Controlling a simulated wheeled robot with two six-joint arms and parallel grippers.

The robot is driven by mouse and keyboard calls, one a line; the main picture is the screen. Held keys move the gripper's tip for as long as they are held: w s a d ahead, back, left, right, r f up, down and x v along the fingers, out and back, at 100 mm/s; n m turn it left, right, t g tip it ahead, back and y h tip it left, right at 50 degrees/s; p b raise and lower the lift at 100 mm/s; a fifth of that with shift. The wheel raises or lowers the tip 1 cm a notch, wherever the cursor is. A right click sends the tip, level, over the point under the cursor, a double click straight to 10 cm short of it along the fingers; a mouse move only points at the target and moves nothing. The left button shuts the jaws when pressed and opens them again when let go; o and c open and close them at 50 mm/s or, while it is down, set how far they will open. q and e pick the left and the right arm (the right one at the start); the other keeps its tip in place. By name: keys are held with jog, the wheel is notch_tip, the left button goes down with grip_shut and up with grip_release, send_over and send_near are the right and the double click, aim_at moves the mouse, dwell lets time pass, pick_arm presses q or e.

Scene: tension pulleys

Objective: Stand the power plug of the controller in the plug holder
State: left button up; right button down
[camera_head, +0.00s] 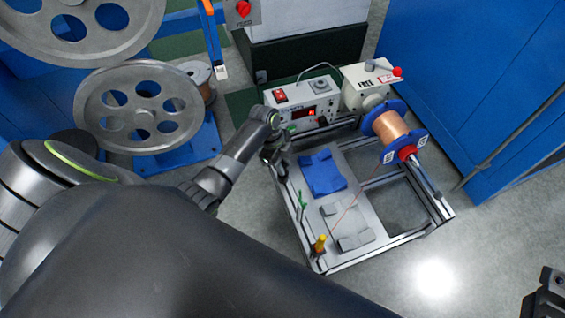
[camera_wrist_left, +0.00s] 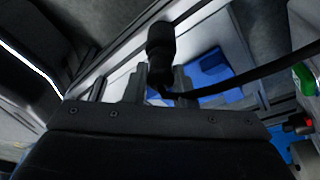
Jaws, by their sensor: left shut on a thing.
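The controller (camera_head: 306,110) is a pale box with a red switch, a lit red display and a dial, at the back of the metal frame. My left gripper (camera_head: 275,154) is just in front of it, above the frame's left edge. In the left wrist view, my left gripper (camera_wrist_left: 158,82) is shut on the black power plug (camera_wrist_left: 160,42). A black cable (camera_wrist_left: 255,78) runs off to the right there. I cannot pick out the plug holder. Part of my right gripper (camera_head: 545,298) shows at the bottom right corner.
A copper wire spool (camera_head: 393,130) with blue flanges sits at the frame's right. A blue piece (camera_head: 322,172) lies on the grey plate. Green (camera_head: 301,200) and yellow (camera_head: 319,245) guides stand along the left edge. Large pulleys (camera_head: 140,105) are at the left.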

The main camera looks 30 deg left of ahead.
pick_arm(q)
jog(key=shift+f, duration=0.4)
dwell(0.4)
jog(key=o, duration=1)
jog(key=shift+f, duration=0.1)
jog(key=shift+o, duration=0.2)
